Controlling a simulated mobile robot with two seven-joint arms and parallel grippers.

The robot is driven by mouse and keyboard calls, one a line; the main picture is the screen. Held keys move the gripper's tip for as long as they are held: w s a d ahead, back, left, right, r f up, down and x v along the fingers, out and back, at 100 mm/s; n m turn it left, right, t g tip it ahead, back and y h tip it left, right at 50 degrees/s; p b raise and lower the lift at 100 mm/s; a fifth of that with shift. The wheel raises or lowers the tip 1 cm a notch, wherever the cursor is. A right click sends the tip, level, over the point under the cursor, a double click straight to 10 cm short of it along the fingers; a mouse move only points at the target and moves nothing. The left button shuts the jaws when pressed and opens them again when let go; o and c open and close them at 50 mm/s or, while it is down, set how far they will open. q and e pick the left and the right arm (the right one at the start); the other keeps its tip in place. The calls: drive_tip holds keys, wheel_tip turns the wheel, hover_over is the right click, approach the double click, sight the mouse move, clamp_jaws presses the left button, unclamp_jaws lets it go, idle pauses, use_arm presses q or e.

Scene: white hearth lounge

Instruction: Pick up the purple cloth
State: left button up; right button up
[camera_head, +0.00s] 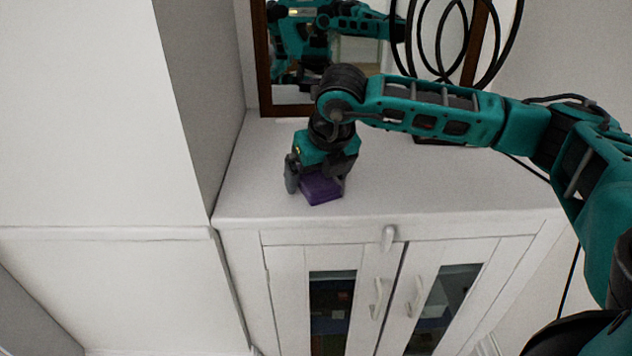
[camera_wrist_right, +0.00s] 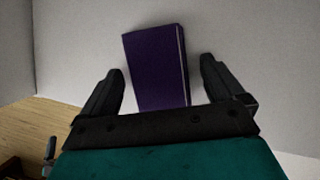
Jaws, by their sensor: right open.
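The purple cloth (camera_head: 321,189) is a small folded block lying on top of the white cabinet (camera_head: 450,196), near its left front part. My right gripper (camera_head: 318,186) is right over it, pointing down. In the right wrist view the purple cloth (camera_wrist_right: 157,68) lies between the two dark fingers of my right gripper (camera_wrist_right: 160,85). The fingers are open, with a gap on each side of the cloth. The near end of the cloth is hidden behind the gripper's palm. My left gripper is not seen directly.
A white wall or tall unit (camera_head: 100,120) stands close on the left. A dark-framed mirror (camera_head: 345,52) at the back reflects teal robot parts. Black rings (camera_head: 455,40) stand at the back right. The cabinet top is clear to the right of the cloth. Glass-fronted doors (camera_head: 332,305) are below.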

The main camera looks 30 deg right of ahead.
sight(317, 176)
drive_tip(key=c, duration=1.1)
drive_tip(key=shift+o, duration=0.2)
drive_tip(key=shift+r, duration=0.1)
drive_tip(key=shift+r+p, duration=0.35)
drive_tip(key=shift+p, duration=0.3)
wheel_tip(317, 176, up, 20)
drive_tip(key=p, duration=0.3)
drive_tip(key=shift+f, duration=0.15)
